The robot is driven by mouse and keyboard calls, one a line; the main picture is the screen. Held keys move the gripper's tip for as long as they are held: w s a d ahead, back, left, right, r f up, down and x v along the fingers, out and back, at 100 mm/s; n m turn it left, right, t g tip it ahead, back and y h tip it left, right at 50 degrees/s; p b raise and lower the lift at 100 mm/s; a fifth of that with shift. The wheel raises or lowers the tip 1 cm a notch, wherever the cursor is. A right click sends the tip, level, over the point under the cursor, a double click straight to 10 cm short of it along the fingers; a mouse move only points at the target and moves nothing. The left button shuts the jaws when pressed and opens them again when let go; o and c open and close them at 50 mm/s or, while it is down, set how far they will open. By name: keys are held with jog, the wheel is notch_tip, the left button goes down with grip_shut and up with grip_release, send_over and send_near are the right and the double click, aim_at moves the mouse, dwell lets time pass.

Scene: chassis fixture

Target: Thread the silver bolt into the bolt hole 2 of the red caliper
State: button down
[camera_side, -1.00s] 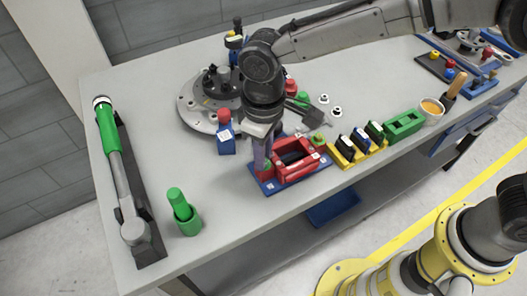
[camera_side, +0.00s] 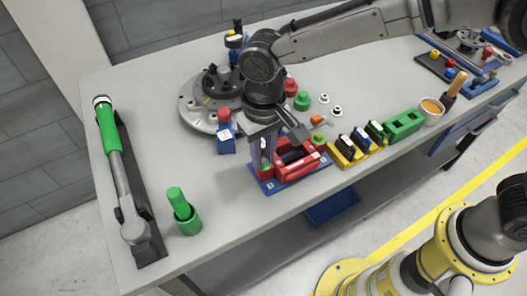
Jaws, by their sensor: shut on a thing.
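The red caliper (camera_side: 308,164) sits on a blue base (camera_side: 290,184) near the front edge of the table. My gripper (camera_side: 264,160) points down over the left end of the caliper, its two fingers close together. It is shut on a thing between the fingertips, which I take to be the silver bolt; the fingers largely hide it. The hole under the fingertips is hidden, so I cannot tell how deep the bolt sits. A green piece (camera_side: 318,138) stands at the caliper's right end.
A round grey hub (camera_side: 190,113) lies behind, with a blue block (camera_side: 226,144) close left of my gripper. Yellow holder (camera_side: 345,164), green block (camera_side: 404,126) and cup (camera_side: 431,112) stand right.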

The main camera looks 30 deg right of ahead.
jog(key=shift+s+d+f+m, duration=0.15)
jog(key=shift+f+m, duration=0.15)
jog(key=shift+m, duration=0.5)
jog(key=c, duration=0.7)
grip_release()
jog(key=shift+o, duration=0.2)
jog(key=shift+r, duration=0.1)
jog(key=shift+r, duration=4.2)
